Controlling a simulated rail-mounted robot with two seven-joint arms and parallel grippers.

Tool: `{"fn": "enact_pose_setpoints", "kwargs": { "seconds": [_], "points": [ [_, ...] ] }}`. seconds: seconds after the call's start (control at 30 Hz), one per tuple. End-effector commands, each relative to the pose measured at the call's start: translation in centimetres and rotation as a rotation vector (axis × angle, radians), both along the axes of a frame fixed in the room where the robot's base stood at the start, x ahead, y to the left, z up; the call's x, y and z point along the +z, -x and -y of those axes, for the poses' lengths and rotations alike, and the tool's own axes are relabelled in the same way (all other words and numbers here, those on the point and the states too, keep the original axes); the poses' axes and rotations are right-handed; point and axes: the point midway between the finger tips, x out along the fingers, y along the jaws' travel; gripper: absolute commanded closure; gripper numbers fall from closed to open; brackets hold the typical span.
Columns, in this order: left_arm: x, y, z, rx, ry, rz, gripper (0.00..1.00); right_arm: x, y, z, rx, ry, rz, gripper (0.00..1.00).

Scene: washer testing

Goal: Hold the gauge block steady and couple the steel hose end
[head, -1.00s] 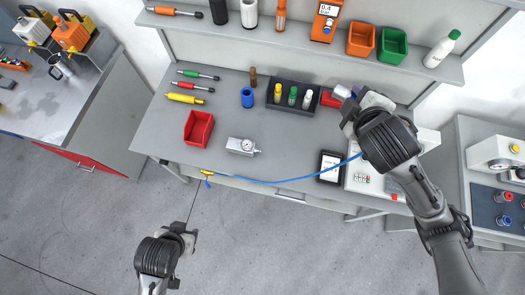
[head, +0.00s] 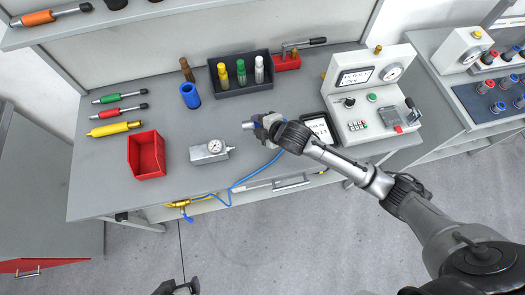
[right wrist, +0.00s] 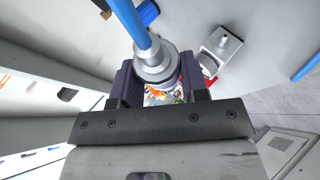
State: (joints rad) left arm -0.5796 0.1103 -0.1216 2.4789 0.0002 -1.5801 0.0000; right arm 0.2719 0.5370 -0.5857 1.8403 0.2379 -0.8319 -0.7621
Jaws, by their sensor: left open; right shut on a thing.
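The gauge block (head: 207,152), a silver block with a round dial and a fitting on its right side, sits on the grey bench. My right gripper (head: 262,124) is shut on the steel hose end (head: 249,125), above the bench to the right of the block and apart from it. In the right wrist view the steel hose end (right wrist: 155,65) sits between the fingers with the blue hose (right wrist: 130,20) running from it. The gauge block (right wrist: 221,45) also shows there. My left gripper (head: 180,288) is open and empty, partly cut off at the bottom edge.
A red bin (head: 147,155) stands left of the block. A blue cup (head: 190,95) and a dark tray (head: 240,76) of bottles stand behind. A yellow valve (head: 178,204) hangs at the bench's front edge. A control panel (head: 375,100) stands at right.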

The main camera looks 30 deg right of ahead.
Motion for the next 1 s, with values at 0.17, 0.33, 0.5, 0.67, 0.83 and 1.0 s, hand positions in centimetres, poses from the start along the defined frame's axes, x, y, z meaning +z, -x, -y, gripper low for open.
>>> {"fn": "enact_pose_setpoints", "kwargs": {
  "seconds": [0.17,0.33,0.5,0.67,0.83,1.0],
  "points": [
    [-4.0,0.0,-0.2,-0.003,-0.005,0.0,0.11,-7.2,0.3,0.4,0.029,-0.003,0.009,0.88],
    [-5.4,0.0,-0.4,-0.007,-0.012,0.001,0.11,-10.3,0.6,0.6,0.045,-0.004,0.017,0.88],
    [-5.9,0.0,-0.5,-0.009,-0.015,0.001,0.11,-11.7,0.8,0.7,0.051,-0.006,0.02,0.88],
    [-6.2,0.0,-0.5,-0.009,-0.015,0.001,0.11,-12.1,0.8,0.6,0.054,-0.008,0.021,0.88],
    [-6.5,0.0,-0.4,-0.006,-0.013,0.002,0.11,-12.2,0.7,0.0,0.055,-0.008,0.022,0.88],
    [-7.0,0.0,-0.3,-0.003,-0.007,0.002,0.11,-12.2,0.5,-0.9,0.056,-0.01,0.023,0.88]
  ]
}}
